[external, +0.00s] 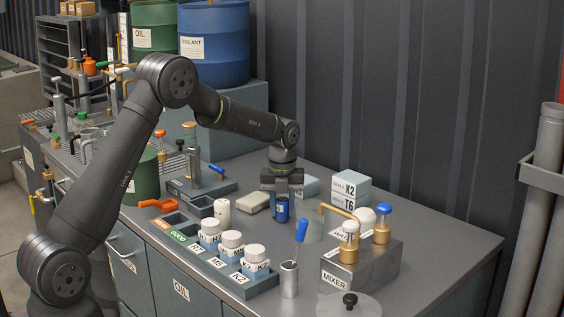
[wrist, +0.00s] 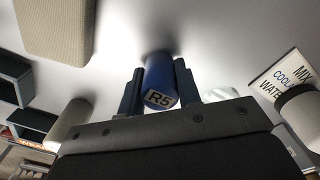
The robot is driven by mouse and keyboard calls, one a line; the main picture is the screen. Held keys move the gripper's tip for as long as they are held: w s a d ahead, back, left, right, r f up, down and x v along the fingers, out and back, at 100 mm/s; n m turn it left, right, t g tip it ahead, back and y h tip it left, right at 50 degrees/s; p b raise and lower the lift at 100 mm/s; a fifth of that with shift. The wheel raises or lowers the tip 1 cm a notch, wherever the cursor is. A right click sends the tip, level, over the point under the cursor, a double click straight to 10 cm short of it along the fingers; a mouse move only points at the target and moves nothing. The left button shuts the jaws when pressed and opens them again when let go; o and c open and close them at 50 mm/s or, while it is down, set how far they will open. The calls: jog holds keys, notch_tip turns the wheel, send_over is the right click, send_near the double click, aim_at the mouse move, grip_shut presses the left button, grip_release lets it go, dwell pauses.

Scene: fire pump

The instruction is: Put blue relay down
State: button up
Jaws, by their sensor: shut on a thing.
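The blue relay (external: 281,210) is a small upright blue cylinder near the middle of the bench. In the wrist view the blue relay (wrist: 160,75) shows a white label reading R5. My gripper (external: 282,194) points down and is shut on it, and in the wrist view the two dark fingers (wrist: 158,88) stand on either side of it. The relay's lower end is at or just above the bench top (external: 425,235); I cannot tell whether it touches.
A pale block (external: 251,203) and a white cylinder (external: 222,212) stand to the left. A labelled tray (external: 262,284) with white-capped relays is in front. A metal cup (external: 289,282) with a blue-handled tool and the mixer block (external: 372,268) are front right. K2/T6 boxes (external: 350,190) stand right.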

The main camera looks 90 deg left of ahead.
aim_at(282, 199)
jog(key=o, duration=1)
jog(key=shift+f, duration=0.1)
notch_tip(282, 199, up, 12)
jog(key=shift+r, duration=0.2)
notch_tip(282, 199, down, 13)
jog(key=shift+r, duration=0.15)
notch_tip(282, 199, up, 3)
jog(key=shift+r, duration=0.75)
